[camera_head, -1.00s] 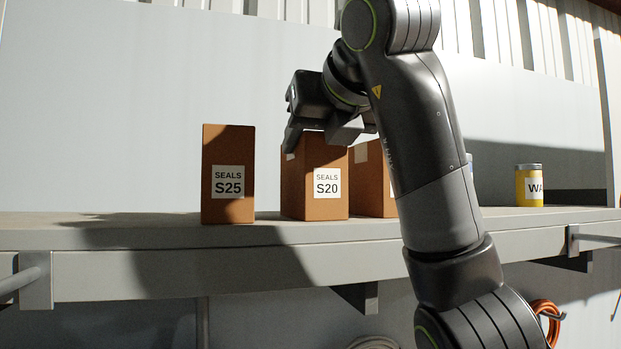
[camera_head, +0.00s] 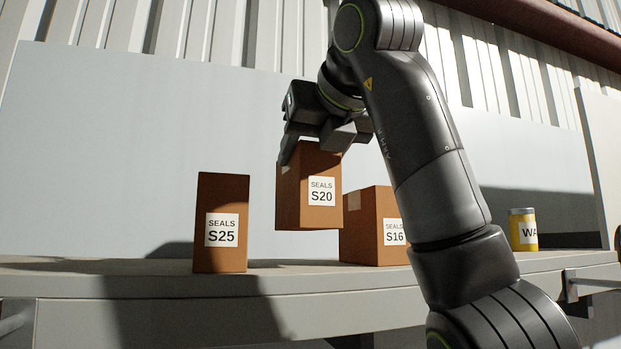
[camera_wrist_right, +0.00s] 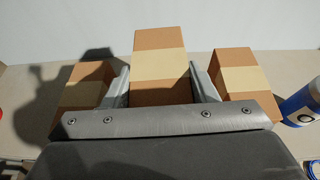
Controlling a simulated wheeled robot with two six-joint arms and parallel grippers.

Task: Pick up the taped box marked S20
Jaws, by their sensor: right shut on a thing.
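The brown box marked S20 (camera_head: 308,205) hangs upright above the shelf, its base clear of the surface. My right gripper (camera_head: 317,150) is shut on its upper part from above. In the right wrist view the box (camera_wrist_right: 160,68) with its pale tape strip sits between the two fingers of my right gripper (camera_wrist_right: 162,85). My left gripper does not show.
The box marked S25 (camera_head: 221,225) stands on the shelf (camera_head: 120,285) to the left. The box marked S16 (camera_head: 367,228) stands to the right, partly behind my arm. A yellow can (camera_head: 523,230) stands farther right.

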